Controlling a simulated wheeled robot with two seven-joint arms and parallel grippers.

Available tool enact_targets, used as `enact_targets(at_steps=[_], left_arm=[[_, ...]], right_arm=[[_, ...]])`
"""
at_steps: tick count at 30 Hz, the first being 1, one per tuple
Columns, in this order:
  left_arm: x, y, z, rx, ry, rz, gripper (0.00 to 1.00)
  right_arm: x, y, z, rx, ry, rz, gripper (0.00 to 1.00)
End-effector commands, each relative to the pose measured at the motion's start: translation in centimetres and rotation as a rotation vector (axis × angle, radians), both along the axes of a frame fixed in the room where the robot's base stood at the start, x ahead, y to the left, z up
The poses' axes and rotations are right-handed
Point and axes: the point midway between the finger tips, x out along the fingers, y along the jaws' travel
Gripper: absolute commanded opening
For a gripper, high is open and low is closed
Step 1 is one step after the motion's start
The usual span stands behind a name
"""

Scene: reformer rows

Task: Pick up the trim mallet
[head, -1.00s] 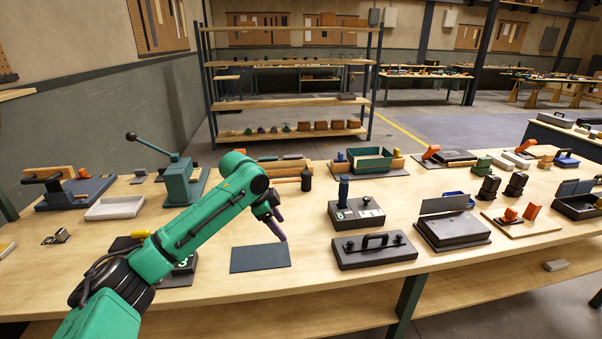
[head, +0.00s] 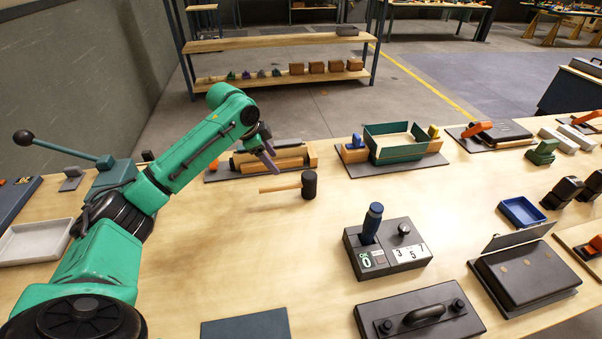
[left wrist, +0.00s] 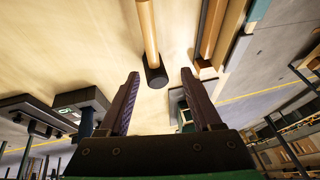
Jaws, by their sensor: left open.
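The trim mallet (head: 309,185) lies on the wooden bench, with a black head and a light wooden handle pointing left. My left gripper (head: 269,161) is in the air just behind and left of the mallet in the head view, apart from it. In the left wrist view, the two dark fingers (left wrist: 160,78) are spread wide with nothing held. The mallet's black head (left wrist: 156,77) shows between the fingertips, at a distance, with its handle running to the top edge. My right gripper is not in view.
A wooden block fixture (head: 270,162) stands close behind the mallet. A green open box (head: 393,157) is to its right. A dark control box (head: 402,258) with a blue lever stands in front right. Bare bench lies in front and left of the mallet.

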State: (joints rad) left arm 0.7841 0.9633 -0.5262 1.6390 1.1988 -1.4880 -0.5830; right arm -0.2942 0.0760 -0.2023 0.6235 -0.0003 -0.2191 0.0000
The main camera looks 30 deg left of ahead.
Motion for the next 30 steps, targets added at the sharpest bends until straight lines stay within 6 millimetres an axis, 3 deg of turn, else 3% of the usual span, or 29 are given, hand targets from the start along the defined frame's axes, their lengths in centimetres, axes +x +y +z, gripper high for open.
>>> enact_targets(at_steps=[9, 14, 19, 22, 28, 30], left_arm=[[2.7, -1.6, -6.7, -0.002, 0.003, -0.001, 0.66], [3.2, -1.9, -8.5, -0.001, 0.003, -0.001, 0.66], [4.0, -2.5, -11.8, -0.001, 0.003, 0.001, 0.66], [4.4, -2.7, -12.8, 0.0, 0.002, -0.001, 0.66], [4.4, -2.7, -13.0, 0.001, 0.001, -0.001, 0.66], [4.4, -2.7, -13.0, 0.001, 0.001, -0.001, 0.39]], right_arm=[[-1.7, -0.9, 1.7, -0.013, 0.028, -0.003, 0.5], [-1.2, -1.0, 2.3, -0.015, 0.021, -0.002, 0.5], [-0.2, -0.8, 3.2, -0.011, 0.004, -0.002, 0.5], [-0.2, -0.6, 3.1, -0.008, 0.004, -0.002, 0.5], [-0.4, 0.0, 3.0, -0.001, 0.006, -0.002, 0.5], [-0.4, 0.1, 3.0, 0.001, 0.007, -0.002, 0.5]])
